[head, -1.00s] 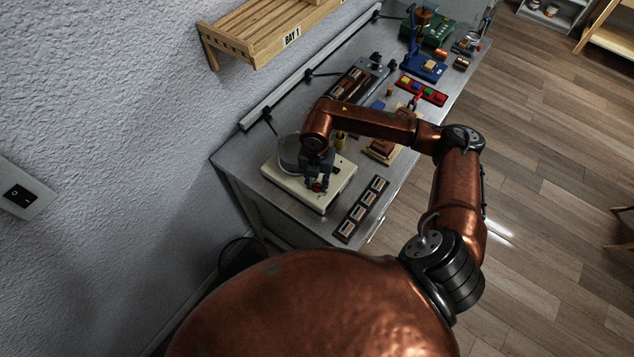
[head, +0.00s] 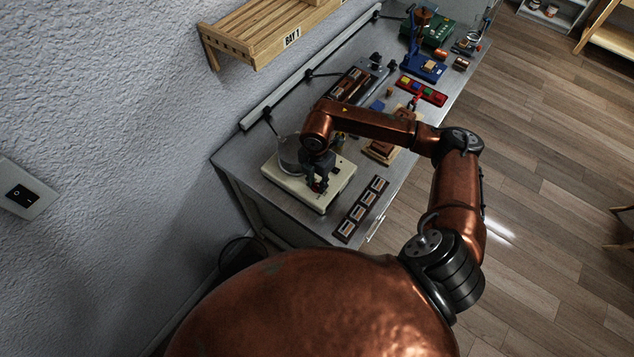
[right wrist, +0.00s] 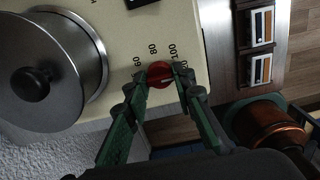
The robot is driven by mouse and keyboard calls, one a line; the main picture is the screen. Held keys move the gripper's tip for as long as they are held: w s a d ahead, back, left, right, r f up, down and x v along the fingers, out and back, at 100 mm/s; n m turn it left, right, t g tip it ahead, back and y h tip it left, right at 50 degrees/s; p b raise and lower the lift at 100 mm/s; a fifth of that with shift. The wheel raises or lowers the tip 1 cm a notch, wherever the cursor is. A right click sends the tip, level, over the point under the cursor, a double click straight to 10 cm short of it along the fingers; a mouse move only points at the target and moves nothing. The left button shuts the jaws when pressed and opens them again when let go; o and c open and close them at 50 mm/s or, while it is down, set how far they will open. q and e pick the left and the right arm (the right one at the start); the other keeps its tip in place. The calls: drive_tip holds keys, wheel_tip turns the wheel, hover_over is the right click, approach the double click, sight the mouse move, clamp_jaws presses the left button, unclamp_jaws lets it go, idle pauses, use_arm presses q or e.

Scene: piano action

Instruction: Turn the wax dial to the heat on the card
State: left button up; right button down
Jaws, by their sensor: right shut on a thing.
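The wax heater, a cream box (head: 292,190) with a round metal pot (head: 287,152), stands on the near end of the bench. In the right wrist view its red dial (right wrist: 159,74) sits beside the pot (right wrist: 45,72), with printed numbers including 60, 80 and 100 around it. A pale mark on the dial points toward the right of that view. My right gripper (head: 319,187) is shut on the dial, a green-lined finger on either side (right wrist: 160,84). I cannot make out a heat card. My left gripper is not in view.
A dark strip with several framed pale panels (head: 361,210) lies along the bench's front edge. A wooden block stand (head: 381,150), a tray of coloured pieces (head: 422,90) and a blue press (head: 426,68) stand farther back. A wooden shelf (head: 262,38) overhangs at the wall.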

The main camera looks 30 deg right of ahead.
sight(317, 184)
drive_tip(key=shift+w+r, duration=0.1)
drive_tip(key=c, duration=1.6)
unclamp_jaws()
wheel_tip(317, 184, up, 12)
drive_tip(key=shift+d, duration=0.1)
